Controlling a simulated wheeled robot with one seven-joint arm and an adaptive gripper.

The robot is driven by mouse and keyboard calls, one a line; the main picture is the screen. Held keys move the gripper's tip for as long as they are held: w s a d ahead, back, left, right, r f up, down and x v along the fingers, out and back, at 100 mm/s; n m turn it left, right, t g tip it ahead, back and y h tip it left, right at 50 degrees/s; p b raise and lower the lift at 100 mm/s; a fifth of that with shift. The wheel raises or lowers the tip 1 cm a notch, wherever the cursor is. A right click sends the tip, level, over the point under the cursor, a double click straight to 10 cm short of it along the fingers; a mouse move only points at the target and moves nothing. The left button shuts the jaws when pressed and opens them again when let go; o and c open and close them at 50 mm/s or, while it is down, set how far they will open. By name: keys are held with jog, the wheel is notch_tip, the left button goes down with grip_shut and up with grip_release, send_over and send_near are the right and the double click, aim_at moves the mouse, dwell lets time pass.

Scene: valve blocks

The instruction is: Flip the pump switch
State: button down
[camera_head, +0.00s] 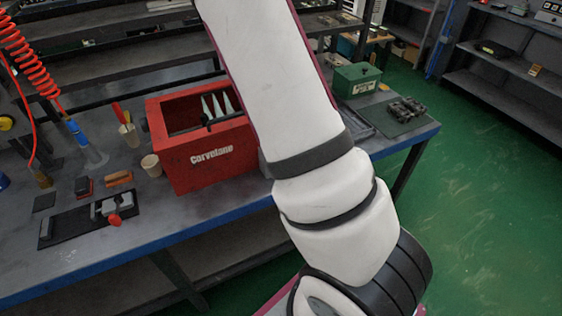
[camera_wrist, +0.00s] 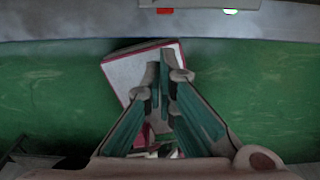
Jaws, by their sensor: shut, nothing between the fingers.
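My gripper (camera_wrist: 166,72) shows in the wrist view, with its two fingers brought together and nothing between them. In the head view my arm crosses the picture from top to bottom, and my gripper cannot be seen there. No pump switch can be made out for certain.
A workbench (camera_head: 130,249) holds a red Carvelane box (camera_head: 211,154), a dark mat (camera_head: 62,224) with a valve block, a beige cup (camera_head: 151,165) and a green box (camera_head: 357,80). A red coiled hose (camera_head: 27,62) hangs at left. Green floor (camera_head: 470,210) is clear at right.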

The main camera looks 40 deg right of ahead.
jog(key=shift+w+d+r, duration=0.1)
jog(key=shift+w+r, duration=0.2)
jog(key=shift+r, duration=0.55)
jog(key=shift+w+d+r, duration=0.1)
jog(key=shift+w+r, duration=0.15)
jog(key=shift+r, duration=0.6)
